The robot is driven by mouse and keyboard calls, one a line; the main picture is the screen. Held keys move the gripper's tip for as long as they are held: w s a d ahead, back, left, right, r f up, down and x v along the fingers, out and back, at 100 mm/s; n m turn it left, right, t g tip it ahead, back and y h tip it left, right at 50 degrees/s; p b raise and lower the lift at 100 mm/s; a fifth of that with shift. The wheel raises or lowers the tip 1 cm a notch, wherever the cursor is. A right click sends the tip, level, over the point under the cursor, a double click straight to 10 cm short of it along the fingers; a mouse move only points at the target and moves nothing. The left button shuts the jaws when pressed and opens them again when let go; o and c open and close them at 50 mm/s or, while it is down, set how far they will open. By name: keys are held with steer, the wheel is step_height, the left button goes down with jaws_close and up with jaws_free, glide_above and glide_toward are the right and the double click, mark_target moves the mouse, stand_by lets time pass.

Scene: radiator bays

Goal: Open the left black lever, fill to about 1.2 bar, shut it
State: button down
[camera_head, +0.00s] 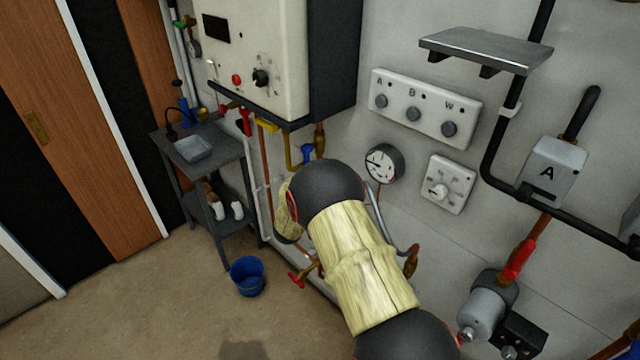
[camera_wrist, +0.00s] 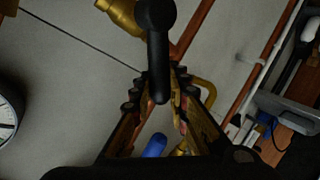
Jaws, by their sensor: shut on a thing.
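The black lever (camera_wrist: 155,45) hangs down across the top middle of the wrist view, with a brass fitting (camera_wrist: 122,14) beside its upper end. My gripper (camera_wrist: 158,88) has its fingers on both sides of the lever's lower end and is shut on it. In the head view my arm hides the gripper and the lever. The round pressure gauge (camera_head: 384,163) is on the wall just right of my arm, its needle pointing left; I cannot read its figures. Its edge also shows at the left of the wrist view (camera_wrist: 7,122).
The white boiler (camera_head: 255,60) hangs above, with red (camera_head: 246,122), yellow (camera_head: 267,125) and blue (camera_head: 307,152) handles below it. A red-handled tap (camera_head: 297,279) is low beside my arm. A grey table (camera_head: 240,150) and blue bucket (camera_head: 248,276) stand left. A shelf (camera_head: 487,48) juts out right.

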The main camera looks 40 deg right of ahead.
steer(key=shift+w+f+n+g+p, duration=0.7)
steer(key=shift+n+g+p, duration=0.2)
steer(key=shift+p, duration=2.2)
steer(key=c, duration=1.8)
jaws_free()
steer(key=shift+o, duration=0.4)
steer(key=v, duration=1.2)
steer(key=shift+r, duration=0.15)
